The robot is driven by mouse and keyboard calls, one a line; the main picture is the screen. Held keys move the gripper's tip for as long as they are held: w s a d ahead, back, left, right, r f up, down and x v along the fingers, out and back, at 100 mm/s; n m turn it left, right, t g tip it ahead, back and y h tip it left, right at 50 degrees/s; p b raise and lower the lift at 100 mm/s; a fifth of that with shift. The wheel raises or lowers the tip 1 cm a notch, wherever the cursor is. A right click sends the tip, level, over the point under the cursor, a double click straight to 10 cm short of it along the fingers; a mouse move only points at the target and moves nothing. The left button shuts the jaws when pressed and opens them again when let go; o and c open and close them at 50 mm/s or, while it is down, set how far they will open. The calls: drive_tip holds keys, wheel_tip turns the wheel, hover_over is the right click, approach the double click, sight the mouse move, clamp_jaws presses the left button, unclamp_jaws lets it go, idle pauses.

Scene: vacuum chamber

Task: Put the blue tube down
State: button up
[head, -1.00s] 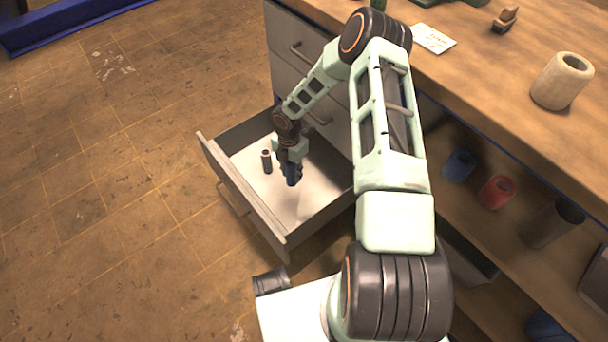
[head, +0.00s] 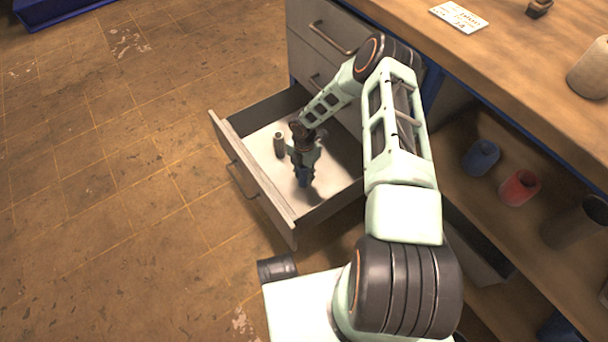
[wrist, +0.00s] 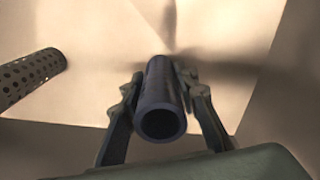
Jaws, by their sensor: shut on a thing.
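The blue tube (wrist: 160,100) is between the two fingers of my gripper (wrist: 165,90) in the wrist view, with its open end facing the camera. In the head view the blue tube (head: 303,177) is upright at the lower end of my gripper (head: 304,168), inside the open drawer (head: 255,182). My gripper is shut on it. The tube's lower end is close to the pale drawer floor; I cannot tell whether it touches.
A dark perforated tube (wrist: 32,76) stands in the drawer left of my gripper, also seen in the head view (head: 280,145). The drawer floor is otherwise bare. A blue cup (head: 481,158) and a red cup (head: 520,187) stand on the shelf under the wooden bench (head: 520,70).

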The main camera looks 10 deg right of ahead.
drive_tip(key=shift+f, duration=0.2)
drive_tip(key=o, duration=1.1)
drive_tip(key=shift+r, duration=0.15)
wheel_tip(320, 180, up, 12)
drive_tip(key=p, duration=0.4)
drive_tip(key=shift+r, duration=0.1)
